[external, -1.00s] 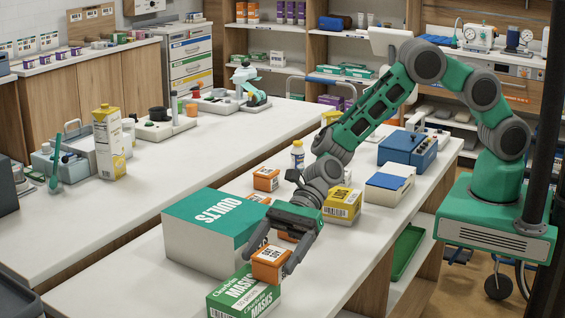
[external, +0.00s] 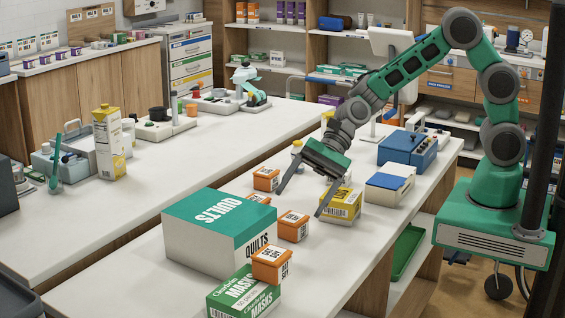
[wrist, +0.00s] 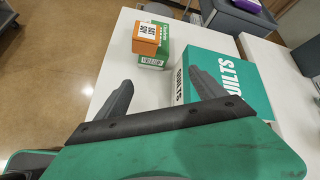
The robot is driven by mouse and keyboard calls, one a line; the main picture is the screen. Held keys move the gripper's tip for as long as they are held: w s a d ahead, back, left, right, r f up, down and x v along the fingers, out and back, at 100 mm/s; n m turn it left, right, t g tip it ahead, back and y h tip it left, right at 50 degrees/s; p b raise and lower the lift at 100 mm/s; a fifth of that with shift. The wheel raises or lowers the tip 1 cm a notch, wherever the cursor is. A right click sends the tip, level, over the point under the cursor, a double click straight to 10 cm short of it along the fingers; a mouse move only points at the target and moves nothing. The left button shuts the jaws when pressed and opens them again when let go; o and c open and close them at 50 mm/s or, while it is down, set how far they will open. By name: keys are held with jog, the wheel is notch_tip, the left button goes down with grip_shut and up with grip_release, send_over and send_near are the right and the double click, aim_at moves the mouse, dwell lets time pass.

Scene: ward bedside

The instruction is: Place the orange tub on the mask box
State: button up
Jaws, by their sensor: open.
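An orange tub (external: 271,264) with a white label sits upright on top of the green and white mask box (external: 243,297) at the front of the table. In the wrist view the orange tub (wrist: 146,38) also rests on the mask box (wrist: 152,62), beyond my fingertips. My gripper (external: 297,202) is open and empty, raised above the table behind the quilts box, apart from the tub. In the wrist view my gripper's two fingers (wrist: 160,82) are spread with nothing between them.
A large quilts box (external: 218,232) stands behind the mask box. More orange tubs (external: 293,227) (external: 266,180) and a yellow box (external: 339,205) stand near my gripper. A blue-lidded box (external: 390,187) and a blue device (external: 408,150) are farther back. The table's right front part is bare.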

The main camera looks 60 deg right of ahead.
jog(key=w+d+r+n+t+h, duration=0.1)
jog(key=d+r+n+h, duration=0.15)
jog(key=d, duration=0.55)
jog(key=d+r+n+t+h, duration=0.15)
jog(key=d+n, duration=0.25)
jog(key=d, duration=0.4)
jog(key=s+d+n+h, duration=0.3)
jog(key=s+d, duration=0.2)
jog(key=d, duration=0.5)
jog(key=s+d+r+n+h, duration=0.1)
jog(key=s+d+n+h, duration=0.3)
jog(key=d, duration=0.7)
jog(key=shift+s+d+r, duration=0.25)
jog(key=shift+s+d, duration=0.05)
jog(key=shift+s, duration=0.45)
